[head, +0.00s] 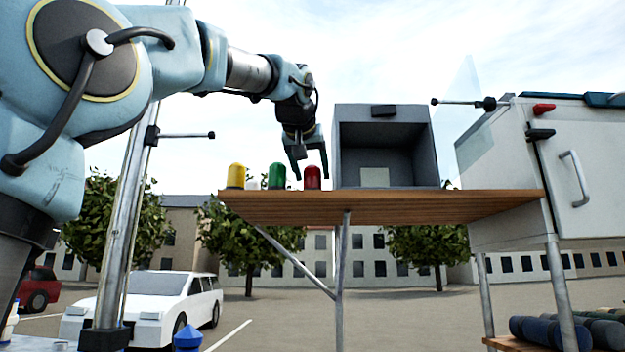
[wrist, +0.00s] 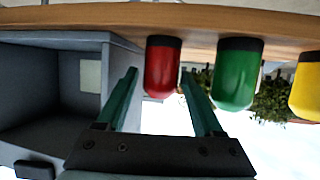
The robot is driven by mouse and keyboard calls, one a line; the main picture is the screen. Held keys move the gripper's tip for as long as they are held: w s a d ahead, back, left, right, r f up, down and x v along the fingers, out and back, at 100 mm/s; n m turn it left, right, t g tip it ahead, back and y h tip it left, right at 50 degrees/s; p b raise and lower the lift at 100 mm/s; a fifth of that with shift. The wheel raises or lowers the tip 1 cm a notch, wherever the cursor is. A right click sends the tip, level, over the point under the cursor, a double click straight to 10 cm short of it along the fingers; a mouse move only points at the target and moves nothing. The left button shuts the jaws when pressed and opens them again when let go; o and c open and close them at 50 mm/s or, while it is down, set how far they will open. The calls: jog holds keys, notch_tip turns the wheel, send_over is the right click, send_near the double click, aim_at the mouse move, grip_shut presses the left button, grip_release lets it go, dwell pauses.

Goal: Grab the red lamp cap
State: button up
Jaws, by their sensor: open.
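The red lamp cap (head: 312,177) is a small dome with a dark base, standing upright on the wooden shelf (head: 400,203). It is the rightmost of the row of caps in the head view. In the wrist view, which shows the scene upside down, the red cap (wrist: 162,68) appears between the two green fingers. My gripper (head: 310,172) is open, pointing down at the cap from above in the head view. In the wrist view the open gripper (wrist: 160,85) has a finger to each side of the cap. I cannot tell whether either finger touches it.
A green cap (head: 277,176) stands close left of the red one, with a yellow cap (head: 236,176) further left. A small white object (head: 252,184) is between them. An open grey box (head: 340,150) stands close to the right. A white cabinet (head: 500,150) is further right.

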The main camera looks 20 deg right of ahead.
aim_at(314, 181)
jog(key=x, duration=0.1)
jog(key=p+x, duration=0.1)
jog(key=x, duration=0.1)
jog(key=p+x, duration=0.1)
jog(key=shift+w+d+r, duration=0.15)
jog(key=shift+w+r, duration=0.05)
jog(key=shift+w, duration=0.1)
jog(key=shift+w+d+f+p, duration=0.2)
jog(key=shift+w+f+p, duration=0.05)
jog(key=shift+p, duration=0.05)
grip_shut()
jog(key=shift+r, duration=0.1)
